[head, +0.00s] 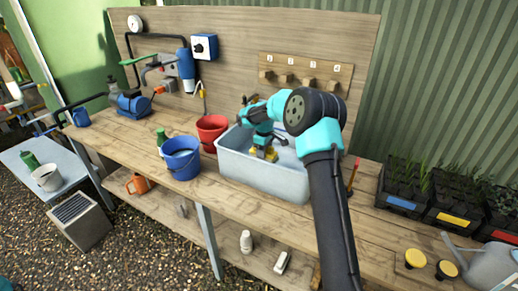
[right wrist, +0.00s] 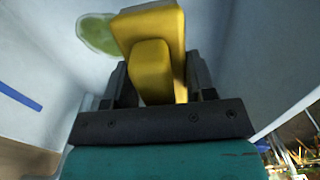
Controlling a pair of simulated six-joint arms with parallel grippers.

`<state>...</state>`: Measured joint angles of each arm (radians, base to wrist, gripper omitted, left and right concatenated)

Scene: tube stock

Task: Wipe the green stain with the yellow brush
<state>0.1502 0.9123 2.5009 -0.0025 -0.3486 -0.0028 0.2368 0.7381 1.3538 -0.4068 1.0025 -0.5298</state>
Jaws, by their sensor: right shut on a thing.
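The yellow brush (right wrist: 155,50) is held between the fingers of my right gripper (right wrist: 158,85). In the head view, the brush (head: 268,154) is low inside the grey tub, under my right gripper (head: 263,140). The green stain (right wrist: 97,34) is a pale green patch on the tub's inner surface in the right wrist view, left of the brush head and partly hidden behind it. I cannot tell whether the brush touches the surface. The stain is not clear in the head view. My left gripper is not in view.
The grey tub (head: 262,179) stands on the wooden bench, its walls close around my right gripper. A blue bucket (head: 183,164) and a red bucket (head: 208,138) stand to its left. Black seedling trays (head: 403,190) and a watering can (head: 490,268) are at right.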

